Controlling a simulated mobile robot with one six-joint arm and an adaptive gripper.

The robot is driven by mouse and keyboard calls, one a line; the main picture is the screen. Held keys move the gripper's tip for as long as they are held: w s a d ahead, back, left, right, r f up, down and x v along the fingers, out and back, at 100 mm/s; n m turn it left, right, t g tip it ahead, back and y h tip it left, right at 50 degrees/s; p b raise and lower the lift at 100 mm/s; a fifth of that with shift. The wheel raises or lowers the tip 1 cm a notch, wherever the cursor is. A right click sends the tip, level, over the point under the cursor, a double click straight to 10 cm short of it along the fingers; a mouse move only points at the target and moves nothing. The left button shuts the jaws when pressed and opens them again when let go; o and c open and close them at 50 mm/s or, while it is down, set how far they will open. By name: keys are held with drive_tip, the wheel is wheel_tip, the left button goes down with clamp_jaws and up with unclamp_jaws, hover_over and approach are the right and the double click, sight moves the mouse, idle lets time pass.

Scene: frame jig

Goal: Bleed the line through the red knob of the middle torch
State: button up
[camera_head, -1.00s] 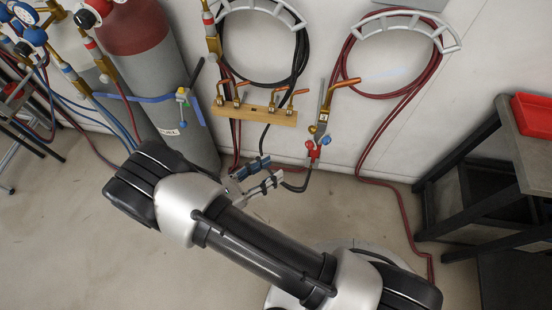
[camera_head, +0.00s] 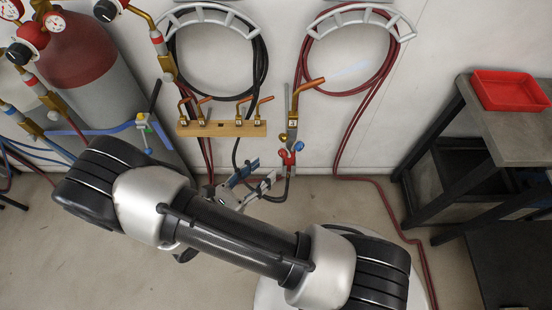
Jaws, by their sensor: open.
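A torch (camera_head: 292,122) with a copper tip hangs upright against the wall, right of a wooden rack. A red knob (camera_head: 285,157) and a blue knob (camera_head: 299,146) sit at its lower end. I see no other torch clearly, so I cannot confirm that this is the middle one. My gripper (camera_head: 265,170) is open, with its jaws just left of and below the red knob in the picture. Whether a jaw touches the knob cannot be told from this angle. My arm hides the floor below.
The wooden rack (camera_head: 250,129) holds several copper tips. Black hose (camera_head: 262,60) and red hose (camera_head: 345,145) hang on wall hooks. Gas cylinders stand left; a table (camera_head: 510,150) with a red tray (camera_head: 492,108) stands right.

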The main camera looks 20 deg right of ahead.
sight(281, 155)
drive_tip(key=b+x, duration=0.1)
drive_tip(key=x, duration=0.5)
drive_tip(key=shift+w+d, duration=0.25)
drive_tip(key=shift+d, duration=0.1)
drive_tip(key=shift+c, duration=0.6)
clamp_jaws()
